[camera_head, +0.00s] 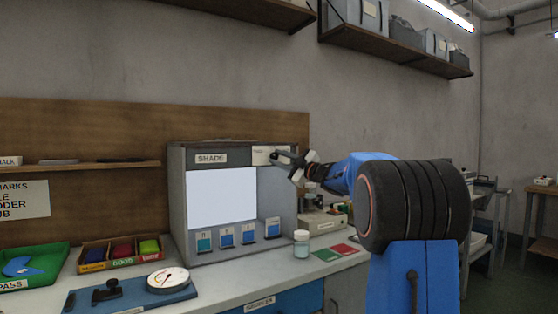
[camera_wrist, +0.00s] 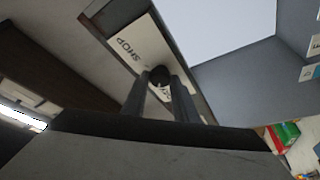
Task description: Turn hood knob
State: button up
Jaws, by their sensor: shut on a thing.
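The hood is a grey box (camera_head: 179,215) labelled SHADE, with a bright white lit panel (camera_head: 221,196) in its front. The dark round knob (camera_wrist: 159,75) is on this plate. My gripper (camera_wrist: 163,82) has its two fingers shut on the knob. In the head view my gripper (camera_head: 283,158) reaches the plate from the right and hides the knob.
Several blue sample cards (camera_head: 226,236) stand along the hood's lower front. A jar (camera_head: 301,243) and green and red cards (camera_head: 327,255) lie on the bench to the right. A round dial gauge (camera_head: 168,279) and a green tray (camera_head: 40,262) are at the left.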

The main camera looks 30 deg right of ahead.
jog(key=o, duration=1)
jog(key=v, duration=1.7)
jog(key=shift+s, duration=0.2)
